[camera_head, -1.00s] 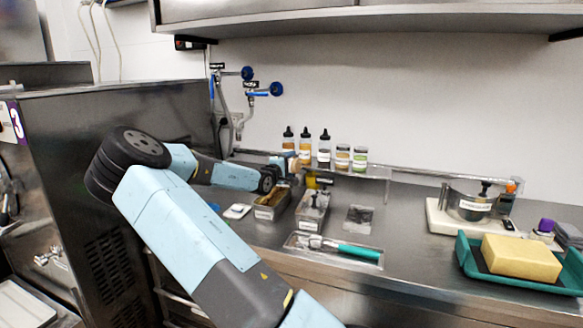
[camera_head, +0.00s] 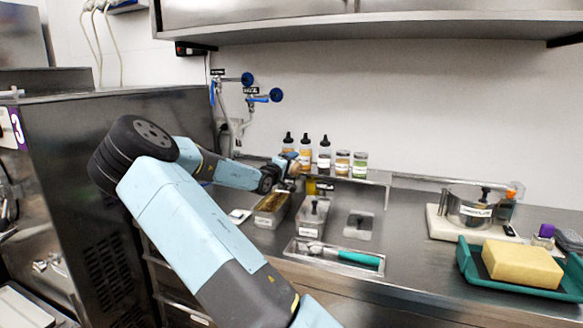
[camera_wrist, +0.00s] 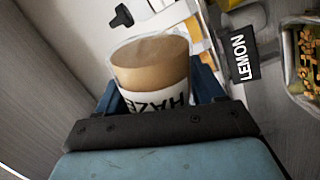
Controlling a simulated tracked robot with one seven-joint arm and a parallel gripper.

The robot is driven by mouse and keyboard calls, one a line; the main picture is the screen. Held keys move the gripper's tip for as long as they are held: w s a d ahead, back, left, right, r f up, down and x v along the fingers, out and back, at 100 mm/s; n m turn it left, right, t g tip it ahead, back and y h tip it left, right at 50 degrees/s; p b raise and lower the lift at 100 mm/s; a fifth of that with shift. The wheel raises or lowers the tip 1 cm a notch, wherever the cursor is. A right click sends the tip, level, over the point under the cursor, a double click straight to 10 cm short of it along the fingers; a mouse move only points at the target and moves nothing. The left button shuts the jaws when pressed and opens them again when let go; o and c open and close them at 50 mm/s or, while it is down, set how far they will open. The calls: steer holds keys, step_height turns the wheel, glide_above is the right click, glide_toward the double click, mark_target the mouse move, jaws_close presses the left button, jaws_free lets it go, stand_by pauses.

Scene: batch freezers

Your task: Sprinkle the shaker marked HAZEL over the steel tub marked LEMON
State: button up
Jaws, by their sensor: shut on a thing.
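My gripper (camera_wrist: 155,95) is shut on the HAZEL shaker (camera_wrist: 150,65), a clear jar with brown contents and a white label. Its label reads upside down in the wrist view, between the blue fingers. In the head view my gripper (camera_head: 290,166) is above the back of the left steel tub (camera_head: 268,221), and the shaker is hard to make out. Tub labels are too small to read in the head view.
A second steel tub (camera_head: 302,228) with a black-handled lid stands to the right. Several bottles and jars (camera_head: 324,156) line the back shelf. A tray (camera_head: 300,257) with a green-handled tool lies in front. A green tray (camera_head: 475,270) holds a yellow sponge (camera_head: 520,262).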

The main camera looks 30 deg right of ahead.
steer(key=shift+r+m, duration=1.15)
steer(key=shift+m, duration=0.55)
steer(key=shift+r, duration=0.1)
steer(key=shift+r+m, duration=0.15)
steer(key=shift+m, duration=0.25)
steer(key=r+m, duration=0.2)
steer(key=m, duration=0.1)
steer(key=shift+m, duration=0.3)
step_height(320, 180, up, 2)
steer(key=m, duration=0.6)
steer(key=shift+m, duration=0.3)
